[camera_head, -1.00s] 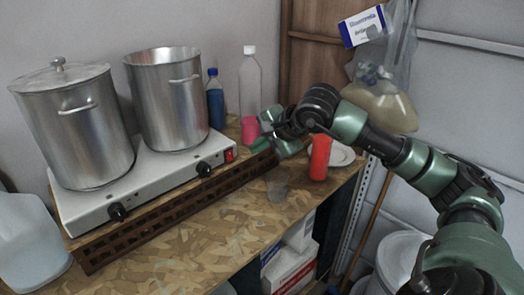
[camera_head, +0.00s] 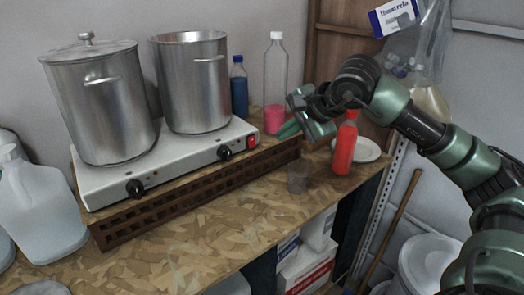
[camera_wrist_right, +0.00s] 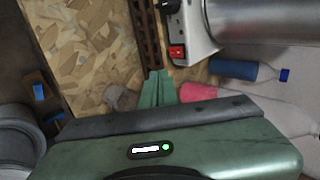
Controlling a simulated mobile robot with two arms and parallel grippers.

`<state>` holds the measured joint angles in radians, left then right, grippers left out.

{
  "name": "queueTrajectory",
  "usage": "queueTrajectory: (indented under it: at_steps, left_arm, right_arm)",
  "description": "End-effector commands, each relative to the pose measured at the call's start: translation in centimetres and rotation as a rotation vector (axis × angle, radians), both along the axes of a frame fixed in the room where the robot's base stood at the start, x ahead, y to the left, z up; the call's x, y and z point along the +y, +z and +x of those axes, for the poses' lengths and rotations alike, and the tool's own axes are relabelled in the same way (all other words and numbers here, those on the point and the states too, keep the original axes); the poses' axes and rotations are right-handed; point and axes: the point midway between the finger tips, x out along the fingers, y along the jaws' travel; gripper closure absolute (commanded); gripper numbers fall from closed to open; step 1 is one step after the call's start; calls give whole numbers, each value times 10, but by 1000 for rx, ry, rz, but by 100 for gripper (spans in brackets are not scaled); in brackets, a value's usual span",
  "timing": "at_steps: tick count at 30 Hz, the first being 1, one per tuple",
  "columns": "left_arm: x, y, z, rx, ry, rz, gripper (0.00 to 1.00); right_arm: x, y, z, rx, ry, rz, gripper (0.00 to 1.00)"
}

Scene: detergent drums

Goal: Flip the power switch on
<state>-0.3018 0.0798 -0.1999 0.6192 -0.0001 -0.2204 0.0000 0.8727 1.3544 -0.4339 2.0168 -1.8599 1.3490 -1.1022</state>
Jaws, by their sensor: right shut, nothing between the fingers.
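The power switch (camera_head: 251,142) is a red rocker at the right end of the front panel of a white two-plate hot plate (camera_head: 185,163). It also shows in the wrist view (camera_wrist_right: 177,52), above the fingertips. I cannot tell its on or off position. My right gripper (camera_head: 283,131) is shut and empty, its green fingers just right of the switch and apart from it. The fingertips also show in the wrist view (camera_wrist_right: 158,75), pointing toward the hot plate's end. My left gripper is not in view.
A lidded pot (camera_head: 103,110) and an open pot (camera_head: 195,90) stand on the hot plate, which rests on a brown lattice stand (camera_head: 205,196). Blue (camera_head: 239,92) and pink-filled (camera_head: 275,80) bottles stand behind the gripper. A red bottle (camera_head: 345,148) and clear cup (camera_head: 298,179) stand nearby.

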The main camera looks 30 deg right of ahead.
Motion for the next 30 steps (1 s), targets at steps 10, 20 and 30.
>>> queueTrajectory:
  at_steps: [10, 20, 30]
  left_arm:
    - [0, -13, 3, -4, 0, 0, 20]
    - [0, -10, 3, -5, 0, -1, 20]
    - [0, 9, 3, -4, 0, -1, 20]
  right_arm:
    - [-1, -3, -2, 12, -1, -3, 100]
    - [0, -9, 4, 16, -1, -2, 100]
    - [5, -55, 48, 18, -1, 1, 100]
